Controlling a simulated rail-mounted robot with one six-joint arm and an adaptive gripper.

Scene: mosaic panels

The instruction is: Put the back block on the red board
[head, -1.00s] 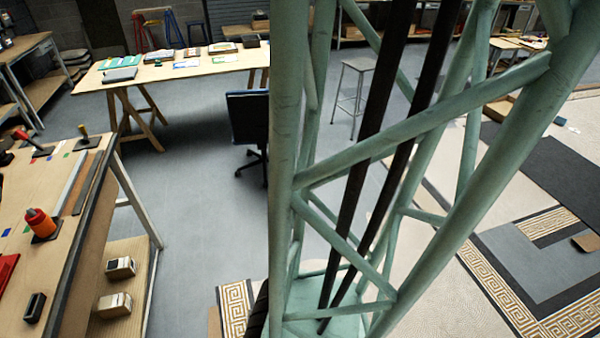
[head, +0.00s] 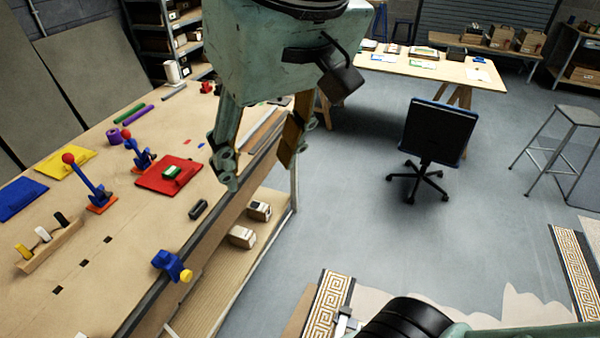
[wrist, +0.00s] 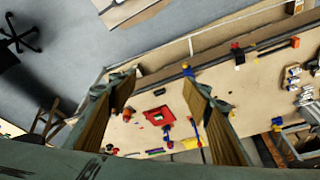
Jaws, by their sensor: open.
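The red board (head: 150,184) lies flat on the workbench; in the wrist view the red board (wrist: 146,119) is between my fingers, far below. A small green and white block (head: 172,172) rests on the board. A dark block (head: 198,209) lies by the bench's front edge. I cannot tell which of these is the back block. My gripper (head: 257,172) is open and empty, pointing down, to the right of the red board and nearer the camera.
Red-knobbed clamps (head: 98,200) stand upright on the bench beside the boards. A blue clamp (head: 170,266) sits on the front edge. Yellow (head: 66,164) and blue (head: 18,203) boards lie farther left. A chair (head: 437,140) stands on the open floor right of the bench.

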